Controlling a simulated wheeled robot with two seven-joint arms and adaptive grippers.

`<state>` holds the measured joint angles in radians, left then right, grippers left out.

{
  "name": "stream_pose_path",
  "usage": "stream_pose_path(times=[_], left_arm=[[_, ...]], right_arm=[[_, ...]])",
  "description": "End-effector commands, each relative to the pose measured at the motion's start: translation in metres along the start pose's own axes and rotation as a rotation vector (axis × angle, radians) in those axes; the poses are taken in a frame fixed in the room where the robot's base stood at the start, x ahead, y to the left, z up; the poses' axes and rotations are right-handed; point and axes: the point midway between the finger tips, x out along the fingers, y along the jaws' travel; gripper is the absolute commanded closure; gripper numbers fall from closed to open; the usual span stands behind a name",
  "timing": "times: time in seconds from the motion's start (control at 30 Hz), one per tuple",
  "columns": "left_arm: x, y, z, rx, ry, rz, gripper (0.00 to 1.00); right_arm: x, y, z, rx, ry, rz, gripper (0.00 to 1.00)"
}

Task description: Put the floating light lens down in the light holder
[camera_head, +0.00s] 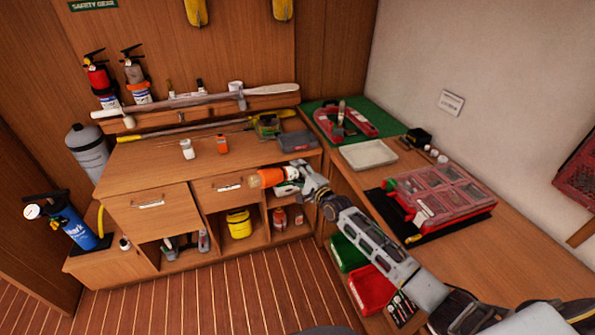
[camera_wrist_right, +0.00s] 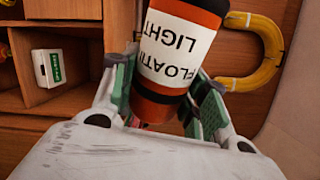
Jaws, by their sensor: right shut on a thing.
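The floating light (camera_head: 268,178) is orange with a pale end in the head view. It is held out in front of the wooden cabinet by my right gripper (camera_head: 290,180). In the right wrist view the floating light (camera_wrist_right: 172,65) is an orange and black cylinder with a white label reading "FLOATING LIGHT". The gripper's green-padded fingers are on either side of its lower part. Its far end is cut off at the top of that view. I cannot pick out the light holder with certainty in either view. My left gripper is not in view.
The cabinet top (camera_head: 150,165) holds a white bottle (camera_head: 187,149) and an orange one (camera_head: 222,144). Open shelves below hold a yellow container (camera_head: 238,223). The right bench carries a red organizer case (camera_head: 440,195) and a pale tray (camera_head: 368,155).

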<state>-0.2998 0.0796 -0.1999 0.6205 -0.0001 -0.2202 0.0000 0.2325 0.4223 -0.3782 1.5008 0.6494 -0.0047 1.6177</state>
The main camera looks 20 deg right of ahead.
Motion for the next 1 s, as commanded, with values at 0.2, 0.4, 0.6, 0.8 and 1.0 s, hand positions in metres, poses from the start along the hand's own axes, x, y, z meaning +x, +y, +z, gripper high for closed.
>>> stream_pose_path(times=[0.2, 0.4, 0.6, 0.8, 1.0], left_arm=[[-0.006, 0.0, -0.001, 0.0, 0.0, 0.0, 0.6], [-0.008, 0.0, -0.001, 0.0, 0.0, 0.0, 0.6], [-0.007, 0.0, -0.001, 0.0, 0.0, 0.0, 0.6], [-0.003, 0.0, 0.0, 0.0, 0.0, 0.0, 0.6], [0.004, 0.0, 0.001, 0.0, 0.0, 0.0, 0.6]], right_arm=[[0.001, -0.008, 0.002, -0.146, -0.001, -0.005, 1.0], [0.001, -0.012, 0.003, -0.281, 0.0, -0.005, 1.0], [0.0, -0.015, 0.003, -0.414, 0.0, -0.006, 1.0], [0.0, -0.019, 0.004, -0.546, 0.0, -0.005, 1.0], [0.0, -0.022, 0.005, -0.679, 0.0, -0.006, 1.0]])
